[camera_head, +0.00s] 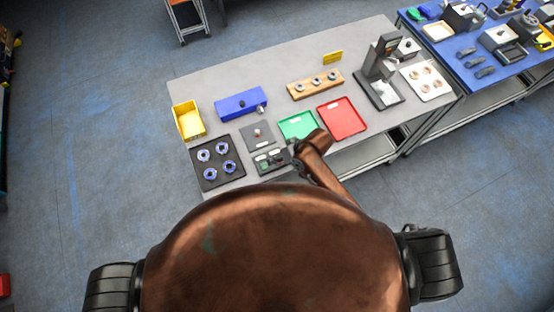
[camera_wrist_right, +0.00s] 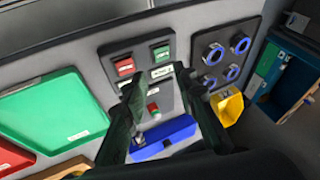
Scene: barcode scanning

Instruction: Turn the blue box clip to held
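The blue box (camera_head: 236,106) lies on the table behind the grey plate. A dark knob-like part (camera_head: 242,104) shows on its front, and a small silver part (camera_head: 261,108) is at its right end. I cannot tell which is the clip or its setting. In the right wrist view the blue box (camera_wrist_right: 172,132) shows between and beyond the fingers. My right gripper (camera_wrist_right: 160,84) is open and empty, its fingertips apart over the button panel and grey plate. In the head view the right gripper (camera_head: 297,152) is at the panel's right side, partly hidden by its arm. My left gripper is not in view.
A grey plate with a red-topped knob (camera_head: 257,135) and a red-green button panel (camera_head: 269,161) stand before the box. A black tray with blue rings (camera_head: 216,163), yellow bin (camera_head: 188,121), green tray (camera_head: 298,125), red tray (camera_head: 342,118) and wooden block (camera_head: 315,84) are around.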

